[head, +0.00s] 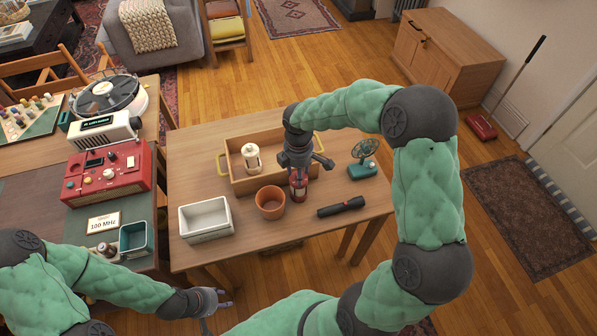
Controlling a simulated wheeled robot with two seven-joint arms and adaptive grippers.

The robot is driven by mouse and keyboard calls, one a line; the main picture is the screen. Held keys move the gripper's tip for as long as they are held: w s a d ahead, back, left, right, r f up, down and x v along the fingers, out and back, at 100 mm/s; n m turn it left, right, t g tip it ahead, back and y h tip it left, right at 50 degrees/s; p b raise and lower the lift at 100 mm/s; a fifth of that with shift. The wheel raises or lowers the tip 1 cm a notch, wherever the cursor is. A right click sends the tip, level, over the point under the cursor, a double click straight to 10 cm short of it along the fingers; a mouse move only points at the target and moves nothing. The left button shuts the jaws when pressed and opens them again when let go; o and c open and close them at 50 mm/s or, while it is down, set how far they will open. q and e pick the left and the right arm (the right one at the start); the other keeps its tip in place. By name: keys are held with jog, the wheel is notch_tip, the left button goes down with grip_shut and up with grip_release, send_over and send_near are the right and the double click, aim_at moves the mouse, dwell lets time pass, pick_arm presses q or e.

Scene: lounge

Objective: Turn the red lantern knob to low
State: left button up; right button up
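The red lantern (299,190) stands upright on the wooden table, just in front of the wooden tray. My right gripper (300,170) points down from above, directly over the lantern's top, and hides much of it. The lantern's knob cannot be made out. Whether the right fingers touch the lantern or are closed on any part of it is not clear. My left gripper (221,301) is low in the view, off the table's near edge. Its fingers look apart, with nothing between them.
The wooden tray (228,160) holds a cream lantern (251,158). A terracotta pot (270,203), black flashlight (341,207), green fan (363,168) and white bin (206,219) stand around the red lantern. A red radio (105,174) is on the left table.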

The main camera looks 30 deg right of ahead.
grip_shut()
jog(key=shift+m, duration=0.4)
jog(key=shift+m+p, duration=0.55)
jog(key=shift+m, duration=0.45)
jog(key=m, duration=0.2)
jog(key=shift+m, duration=0.3)
jog(key=m, duration=0.3)
jog(key=shift+p, duration=0.4)
jog(key=shift+m, duration=1.8)
